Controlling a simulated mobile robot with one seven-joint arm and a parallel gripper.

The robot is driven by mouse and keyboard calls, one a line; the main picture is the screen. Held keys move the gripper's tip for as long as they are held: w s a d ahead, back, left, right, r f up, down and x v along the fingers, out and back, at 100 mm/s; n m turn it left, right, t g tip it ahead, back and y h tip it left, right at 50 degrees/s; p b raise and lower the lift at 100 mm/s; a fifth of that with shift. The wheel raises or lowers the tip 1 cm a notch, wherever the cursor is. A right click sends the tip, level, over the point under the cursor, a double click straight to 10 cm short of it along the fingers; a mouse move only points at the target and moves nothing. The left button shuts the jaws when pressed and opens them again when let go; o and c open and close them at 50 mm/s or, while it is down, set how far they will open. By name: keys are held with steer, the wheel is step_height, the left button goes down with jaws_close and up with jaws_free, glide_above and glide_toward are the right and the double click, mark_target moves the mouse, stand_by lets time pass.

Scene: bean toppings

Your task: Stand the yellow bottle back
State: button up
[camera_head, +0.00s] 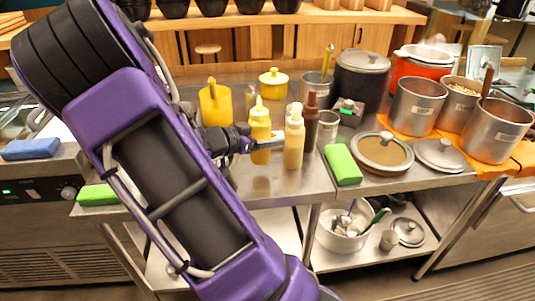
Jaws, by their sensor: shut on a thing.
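The yellow squeeze bottle (260,120) is upright near the front of the steel counter. My gripper (252,146) reaches it from the left and is shut on its lower body. The fingers are small and partly hidden against the bottle. The bottle's base looks at or just above the counter; I cannot tell if it touches. A cream squeeze bottle (294,140) stands close to its right, with a dark brown bottle (311,115) just behind that.
A yellow container (215,104) and a yellow lidded pot (273,83) stand behind. A green block (343,165) and a lidded pan (382,152) lie to the right. Steel pots (417,105) stand farther right. Clear counter shows in front of the bottles.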

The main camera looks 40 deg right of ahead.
steer(key=shift+f+b, duration=0.55)
steer(key=shift+f, duration=1.55)
steer(key=shift+f, duration=0.2)
steer(key=o, duration=0.8)
steer(key=shift+r, duration=0.1)
steer(key=shift+a+r, duration=0.15)
steer(key=shift+r, duration=0.05)
steer(key=p+v, duration=0.2)
steer(key=v, duration=0.9)
steer(key=shift+a+p, duration=0.3)
steer(key=shift+a, duration=0.05)
